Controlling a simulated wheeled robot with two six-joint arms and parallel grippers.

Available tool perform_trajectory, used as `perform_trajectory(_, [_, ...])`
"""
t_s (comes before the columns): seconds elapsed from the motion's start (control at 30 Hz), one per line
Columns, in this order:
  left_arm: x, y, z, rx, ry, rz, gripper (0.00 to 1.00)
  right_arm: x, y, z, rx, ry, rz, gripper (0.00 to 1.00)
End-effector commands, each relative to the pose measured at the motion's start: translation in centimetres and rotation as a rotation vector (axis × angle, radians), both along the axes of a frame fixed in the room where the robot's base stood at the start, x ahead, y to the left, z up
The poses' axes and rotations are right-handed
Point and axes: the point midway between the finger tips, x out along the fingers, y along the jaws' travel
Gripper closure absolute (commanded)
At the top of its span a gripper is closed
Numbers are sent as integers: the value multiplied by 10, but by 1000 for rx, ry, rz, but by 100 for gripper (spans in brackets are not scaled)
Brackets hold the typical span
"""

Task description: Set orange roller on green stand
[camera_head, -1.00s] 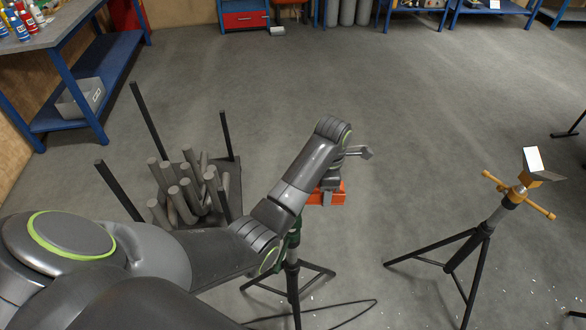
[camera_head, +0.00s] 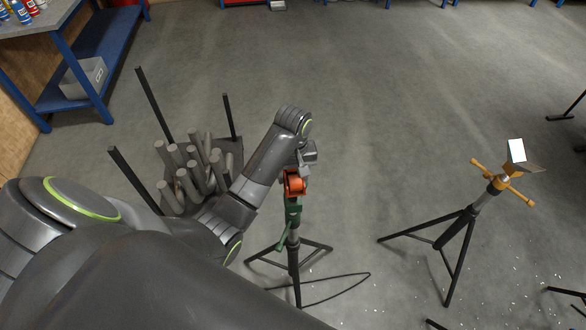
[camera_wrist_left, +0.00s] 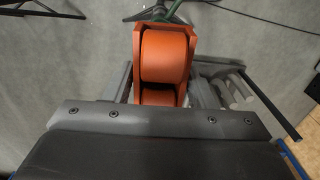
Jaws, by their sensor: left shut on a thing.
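The orange roller (camera_head: 295,184) sits in its orange bracket between the fingers of my left gripper (camera_head: 299,166). The wrist view shows the roller (camera_wrist_left: 163,58) close up, with a grey finger on each side of the bracket. The green stand (camera_head: 292,213) is a tripod with a green upper part and black legs. In the head view the roller lines up with the top of the stand. I cannot tell whether the two touch. A bit of green shows past the roller in the wrist view. My right gripper is not in view.
A rack of grey rods (camera_head: 192,168) with black posts stands left of the green stand, close to my left arm. A yellow-topped tripod (camera_head: 498,184) stands at the right. A black cable (camera_head: 335,278) lies on the floor. A blue workbench (camera_head: 85,85) is at the upper left.

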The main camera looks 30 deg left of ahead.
Motion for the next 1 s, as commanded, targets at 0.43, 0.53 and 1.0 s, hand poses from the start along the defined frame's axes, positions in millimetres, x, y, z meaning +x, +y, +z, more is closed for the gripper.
perform_trajectory(0.43, [0,0,-32,0,-1,-11,91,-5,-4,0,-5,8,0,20])
perform_trajectory(0.53, [0,0,-39,-1,-1,-11,91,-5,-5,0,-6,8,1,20])
perform_trajectory(1.0, [0,0,-47,0,-2,-11,91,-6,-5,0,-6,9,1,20])
